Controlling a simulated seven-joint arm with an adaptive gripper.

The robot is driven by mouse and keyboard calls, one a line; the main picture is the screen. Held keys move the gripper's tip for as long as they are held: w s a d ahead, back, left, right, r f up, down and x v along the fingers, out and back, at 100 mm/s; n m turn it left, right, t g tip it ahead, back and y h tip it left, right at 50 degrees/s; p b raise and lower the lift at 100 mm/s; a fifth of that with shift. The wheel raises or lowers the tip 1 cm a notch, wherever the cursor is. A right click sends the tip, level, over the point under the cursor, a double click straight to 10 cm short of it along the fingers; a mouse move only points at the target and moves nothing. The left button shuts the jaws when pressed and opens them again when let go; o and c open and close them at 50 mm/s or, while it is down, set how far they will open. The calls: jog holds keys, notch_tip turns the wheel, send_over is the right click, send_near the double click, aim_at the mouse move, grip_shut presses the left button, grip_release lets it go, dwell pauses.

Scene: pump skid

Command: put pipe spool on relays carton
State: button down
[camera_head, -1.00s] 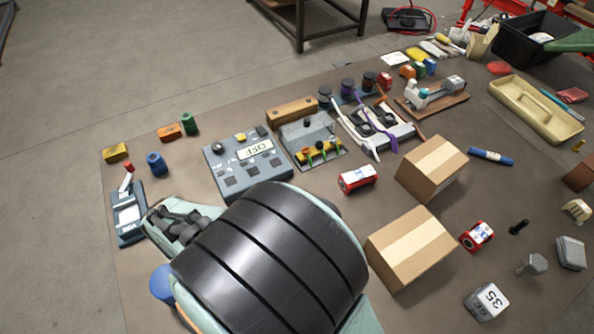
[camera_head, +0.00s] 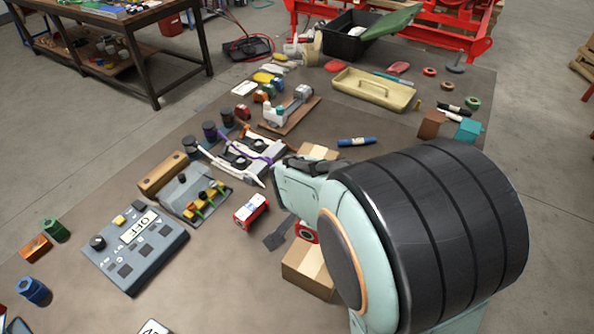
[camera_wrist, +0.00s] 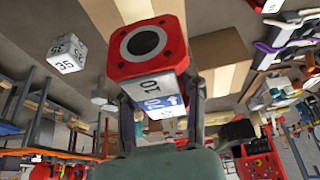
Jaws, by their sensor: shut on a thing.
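My gripper (camera_wrist: 162,95) is shut on a red block with a round black opening, white "10" labels and a blue patch, which I take as the pipe spool (camera_wrist: 148,45). In the head view, one dark finger of my gripper (camera_head: 288,233) and the red end of the pipe spool (camera_head: 307,232) show beside my arm. The spool appears near the far edge of the front cardboard carton (camera_head: 308,268); whether it touches is unclear. A second carton (camera_head: 318,152) stands farther back, partly behind my arm. I cannot tell which is the relays carton.
A similar red-and-white block (camera_head: 250,210) lies left of the cartons. A grey OFF panel (camera_head: 136,247) and a tool fixture (camera_head: 193,196) stand farther left. A beige tray (camera_head: 375,90) is at the back. A "35" cube (camera_wrist: 67,53) shows in the wrist view.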

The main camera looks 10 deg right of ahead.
jog(key=shift+s+d+f+m, duration=0.1)
jog(key=shift+d+f+m, duration=0.15)
jog(key=shift+d, duration=0.35)
jog(key=shift+d+f+m, duration=0.15)
jog(key=shift+d+f, duration=0.05)
jog(key=shift+d, duration=0.4)
notch_tip(320, 180, down, 7)
jog(key=shift+r, duration=0.1)
jog(key=c, duration=0.6)
grip_release()
jog(key=v, duration=1.2)
jog(key=s+a+r+n+g+y, duration=0.1)
jog(key=s+n, duration=0.2)
jog(key=s, duration=0.2)
jog(key=s+a+r+n+g+y, duration=0.1)
jog(key=s+n, duration=0.2)
jog(key=s, duration=0.3)
jog(key=s+a+r+n+g+y, duration=0.1)
jog(key=s+r+n, duration=0.1)
jog(key=s+n, duration=0.2)
jog(key=shift+s+a+g+y, duration=0.15)
jog(key=shift+s+a+y, duration=0.05)
jog(key=shift+s, duration=0.4)
jog(key=shift+s+a+g+y, duration=0.15)
jog(key=shift+s+y, duration=0.05)
jog(key=shift+s, duration=0.35)
